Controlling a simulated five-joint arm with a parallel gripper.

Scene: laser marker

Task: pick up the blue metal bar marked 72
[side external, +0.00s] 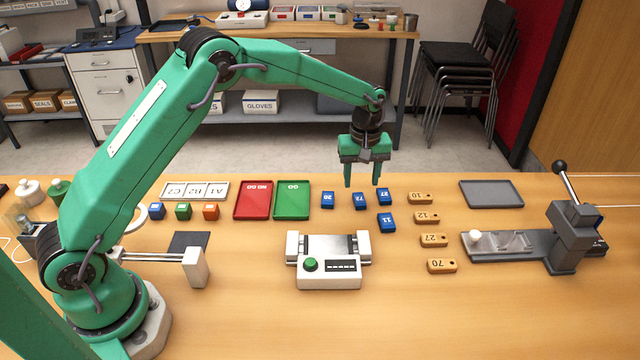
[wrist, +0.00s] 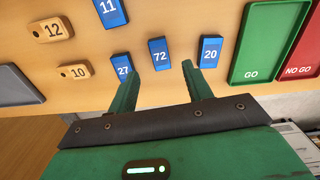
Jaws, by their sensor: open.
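The blue metal bar marked 72 (side external: 359,201) lies flat on the wooden table between the blue bars marked 20 (side external: 328,200) and 27 (side external: 384,196). It also shows in the wrist view (wrist: 158,54), its number readable. My gripper (side external: 362,184) is open and empty, pointing down above the row of blue bars. In the wrist view, bar 72 appears between the two fingertips (wrist: 161,66), with one on each side. The left fingertip appears close to bar 27 (wrist: 122,68), the right one close to bar 20 (wrist: 209,52). I cannot tell the exact height of the fingertips.
Another blue bar marked 11 (side external: 386,222) lies in front of bar 27. Green (side external: 292,201) and red (side external: 253,201) trays lie left of the bars. A white device (side external: 329,262) stands nearer the camera.

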